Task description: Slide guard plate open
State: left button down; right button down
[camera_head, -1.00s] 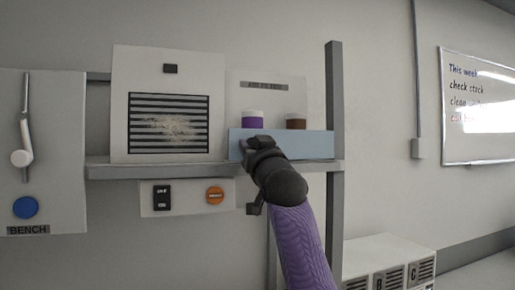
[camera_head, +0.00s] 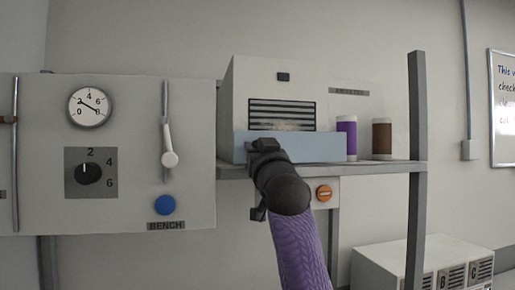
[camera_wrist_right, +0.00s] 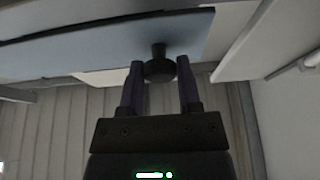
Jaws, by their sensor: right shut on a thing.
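The guard plate (camera_head: 312,149) is a light blue panel along the shelf front. It stands in front of the lower part of the vented white box and ends at the purple jar (camera_head: 347,138). In the right wrist view the plate (camera_wrist_right: 100,38) carries a dark round knob (camera_wrist_right: 160,70), and the right gripper (camera_wrist_right: 160,82) is shut on this knob. My left gripper is not in view.
The vented box (camera_head: 325,80) stands on the grey shelf (camera_head: 385,168), with a grey post (camera_head: 416,150) at its right. An orange button (camera_head: 324,193) is below the shelf. A panel with a dial and lever (camera_head: 130,130) is at the left. White drawers (camera_head: 420,262) stand lower right.

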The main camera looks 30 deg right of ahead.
jog(key=shift+a, duration=0.3)
jog(key=shift+c, duration=1.5)
grip_release()
jog(key=shift+d, duration=0.1)
jog(key=b+v, duration=0.6)
jog(key=v, duration=0.3)
jog(key=shift+s+f, duration=0.25)
jog(key=shift+s, duration=0.1)
